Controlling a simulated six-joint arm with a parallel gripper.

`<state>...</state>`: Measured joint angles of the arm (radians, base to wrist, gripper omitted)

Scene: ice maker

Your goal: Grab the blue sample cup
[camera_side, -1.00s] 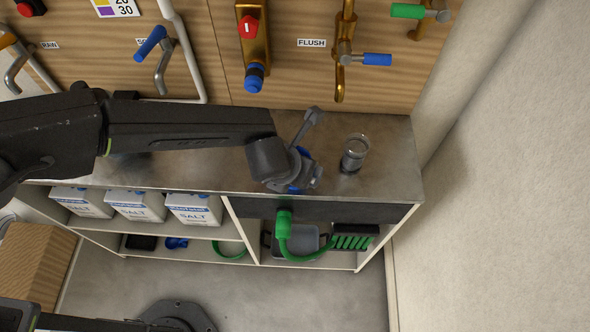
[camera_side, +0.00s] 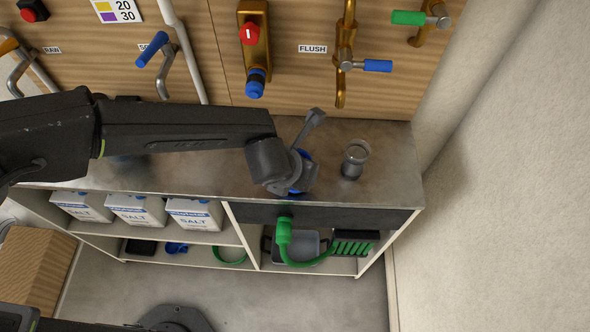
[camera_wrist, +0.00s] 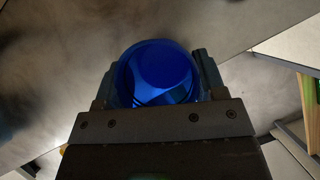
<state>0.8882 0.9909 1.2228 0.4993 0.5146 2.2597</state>
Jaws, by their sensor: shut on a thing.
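The blue sample cup (camera_wrist: 158,72) fills the middle of the wrist view, seen from above into its round opening. My gripper (camera_wrist: 158,80) is shut on it, with one finger on each side of the cup. In the side view my gripper (camera_side: 302,176) is over the metal counter near its front edge. Only small patches of the blue cup (camera_side: 297,188) show there, because the gripper covers most of it. I cannot tell whether the cup touches the counter.
A clear grey cup (camera_side: 354,159) stands on the counter (camera_side: 398,180) just right of my gripper. Salt cartons (camera_side: 195,214) sit on the shelf below. A green hose (camera_side: 284,240) hangs under the counter. Taps, including one labelled FLUSH (camera_side: 312,49), project from the wooden wall behind.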

